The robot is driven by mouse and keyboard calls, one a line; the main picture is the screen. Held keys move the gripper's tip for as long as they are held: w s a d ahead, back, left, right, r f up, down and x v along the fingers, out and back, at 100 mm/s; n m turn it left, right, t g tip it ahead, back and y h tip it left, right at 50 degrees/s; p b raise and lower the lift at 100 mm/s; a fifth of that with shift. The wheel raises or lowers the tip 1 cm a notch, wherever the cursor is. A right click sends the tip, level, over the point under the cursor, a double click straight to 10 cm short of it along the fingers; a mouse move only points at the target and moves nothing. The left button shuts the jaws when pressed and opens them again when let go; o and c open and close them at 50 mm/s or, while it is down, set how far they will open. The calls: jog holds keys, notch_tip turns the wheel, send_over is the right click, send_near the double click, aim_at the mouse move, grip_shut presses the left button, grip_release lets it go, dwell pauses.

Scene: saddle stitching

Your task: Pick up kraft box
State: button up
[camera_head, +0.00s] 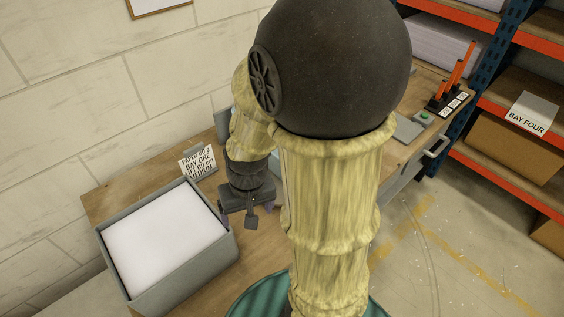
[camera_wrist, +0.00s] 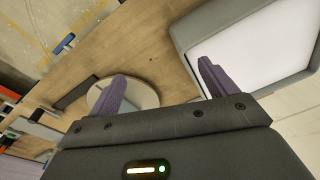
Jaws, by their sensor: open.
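My gripper (camera_head: 248,212) is over the wooden bench, just right of the grey paper tray, and partly hidden by my arm in the head view. In the wrist view my gripper (camera_wrist: 162,70) has its two purple fingers spread, with nothing between them. Brown cardboard boxes stand in the shelf rack at the right of the head view. One box (camera_head: 505,147) is under the BAY FOUR sign, and another box (camera_head: 548,234) is partly cut off below it. I cannot tell whether either is the kraft box. Both are far from my gripper.
A grey tray (camera_head: 119,264) of white paper sits on the bench (camera_head: 105,201), beside a printed sign (camera_head: 198,161). A pale round disc (camera_wrist: 145,94) lies on the bench in the wrist view. Orange upright pieces (camera_head: 457,70) stand at the bench's far end. Floor lies between bench and rack.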

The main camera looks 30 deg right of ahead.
jog(key=d+f+m+t+y+b, duration=0.1)
jog(key=d+f+m+y+b, duration=0.35)
jog(key=f+m+y, duration=0.85)
jog(key=w+d+f+m+t+h+b, duration=0.1)
jog(key=d+m+t+h+b, duration=0.1)
jog(key=d+m+t+h, duration=0.3)
jog(key=w+d+f+m+t+h+b, duration=0.1)
jog(key=w+d+m+t+h+b, duration=0.1)
jog(key=d+m+t+h, duration=0.4)
jog(key=d+m+t, duration=0.4)
jog(key=d+m, duration=0.4)
jog(key=d, duration=0.3)
jog(key=shift+d+f+t, duration=0.2)
jog(key=shift+d+t, duration=0.1)
jog(key=shift+w, duration=0.1)
jog(key=w, duration=0.4)
jog(key=w+a+p, duration=0.1)
jog(key=w, duration=0.3)
jog(key=w+p, duration=0.1)
jog(key=w, duration=0.3)
jog(key=shift+a, duration=0.4)
